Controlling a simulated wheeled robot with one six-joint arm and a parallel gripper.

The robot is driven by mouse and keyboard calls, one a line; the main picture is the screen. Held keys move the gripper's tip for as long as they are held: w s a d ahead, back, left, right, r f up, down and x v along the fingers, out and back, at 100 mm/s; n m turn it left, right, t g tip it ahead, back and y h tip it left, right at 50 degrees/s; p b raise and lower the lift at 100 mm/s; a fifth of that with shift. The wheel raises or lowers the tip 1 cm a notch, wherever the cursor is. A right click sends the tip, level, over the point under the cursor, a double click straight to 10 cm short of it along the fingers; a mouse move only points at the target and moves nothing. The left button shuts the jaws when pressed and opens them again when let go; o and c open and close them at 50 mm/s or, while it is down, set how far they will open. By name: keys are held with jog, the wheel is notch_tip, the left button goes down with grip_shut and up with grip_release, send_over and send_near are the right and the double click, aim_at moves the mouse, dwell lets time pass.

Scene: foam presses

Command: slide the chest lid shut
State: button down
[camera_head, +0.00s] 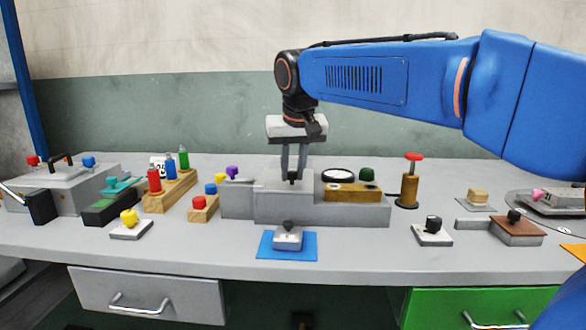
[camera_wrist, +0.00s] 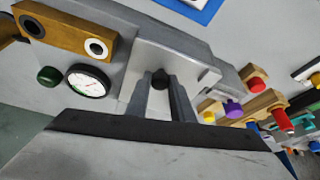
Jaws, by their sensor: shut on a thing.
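The chest is a long grey box (camera_head: 350,215) at the middle of the bench. A light grey plate, seemingly its lid (camera_head: 268,185), covers part of it left of a brass block. It also shows in the wrist view (camera_wrist: 185,64). A small black knob (camera_wrist: 159,79) stands on the lid. My gripper (camera_head: 292,178) points down over the lid, its fingers on either side of the knob and closed on it. The fingers also show in the wrist view (camera_wrist: 161,84). The fingers hide part of the knob, and I cannot tell how wide the lid's opening is.
The brass block (camera_head: 352,195), a round gauge (camera_head: 338,176) and a green knob (camera_head: 367,174) sit to the lid's right. A purple knob (camera_head: 232,172) is close on its left. A grey block on a blue mat (camera_head: 266,248) stands in front.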

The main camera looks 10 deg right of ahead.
jog(key=shift+s, duration=0.15)
jog(key=c, duration=1.5)
grip_release()
jog(key=shift+s+a, duration=0.1)
jog(key=shift+c, duration=0.2)
jog(key=v, duration=1.7)
jog(key=shift+r, duration=0.25)
